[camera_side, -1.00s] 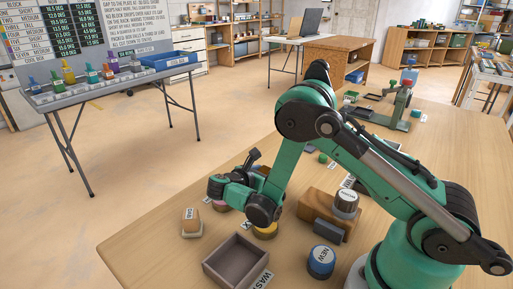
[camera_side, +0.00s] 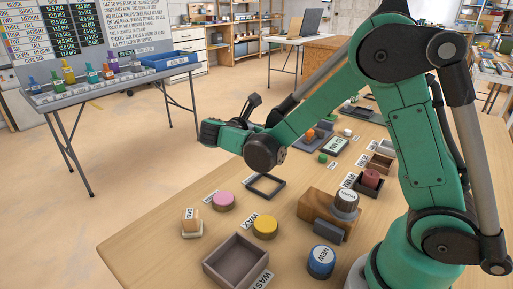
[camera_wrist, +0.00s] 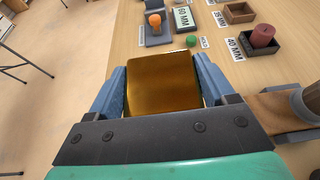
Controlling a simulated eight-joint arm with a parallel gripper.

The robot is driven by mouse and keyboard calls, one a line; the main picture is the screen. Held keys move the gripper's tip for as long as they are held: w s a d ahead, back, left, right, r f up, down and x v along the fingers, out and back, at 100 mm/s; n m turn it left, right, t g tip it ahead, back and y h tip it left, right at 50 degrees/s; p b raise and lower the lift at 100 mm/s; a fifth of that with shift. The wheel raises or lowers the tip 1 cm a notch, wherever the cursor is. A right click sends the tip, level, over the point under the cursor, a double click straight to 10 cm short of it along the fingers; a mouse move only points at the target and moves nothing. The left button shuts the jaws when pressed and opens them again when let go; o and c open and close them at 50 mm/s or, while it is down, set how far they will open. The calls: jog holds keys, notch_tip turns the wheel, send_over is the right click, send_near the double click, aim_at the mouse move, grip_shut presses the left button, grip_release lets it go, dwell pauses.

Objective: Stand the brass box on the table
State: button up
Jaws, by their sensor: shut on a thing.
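The brass box (camera_wrist: 165,82) is a shiny golden block that fills the space between my fingers in the wrist view. My gripper (camera_wrist: 163,72) is shut on it, with one blue-grey finger along each side. In the side view my gripper (camera_side: 207,133) is raised above the table (camera_side: 150,248), over its far left edge. I cannot make out the brass box in the side view, where my gripper hides it.
A dark square frame (camera_side: 265,187), a pink disc (camera_side: 223,201) and a yellow disc (camera_side: 265,227) lie below. Bare table lies at the left.

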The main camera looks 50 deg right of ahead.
notch_tip(320, 180, up, 8)
jog(key=shift+f, duration=0.2)
jog(key=shift+w+r, duration=0.15)
jog(key=shift+r, duration=0.15)
jog(key=w+a+r+n+t+y, duration=0.2)
jog(key=a+r+n+t+y, duration=0.1)
jog(key=a+n+t+y, duration=0.3)
jog(key=w+a+r+n+t+y, duration=0.3)
jog(key=a+n+t, duration=0.2)
jog(key=n+t, duration=0.25)
jog(key=d+f+m+g+h, duration=0.1)
jog(key=d+m+g+h, duration=0.45)
jog(key=d, duration=1.85)
jog(key=s+d+f+m+g+h, duration=0.2)
jog(key=s+d+m+g, duration=0.2)
jog(key=s+d, duration=0.65)
jog(key=s+d+f+m+g+h, duration=0.3)
jog(key=s+d, duration=0.4)
jog(key=d, duration=0.6)
jog(key=shift+m+g+y, duration=0.5)
jog(key=shift+y, duration=0.15)
jog(key=f, duration=1.5)
jog(key=shift+s+f, duration=0.25)
jog(key=shift+s, duration=0.15)
jog(key=shift+f, duration=2)
jog(key=shift+f, duration=0.1)
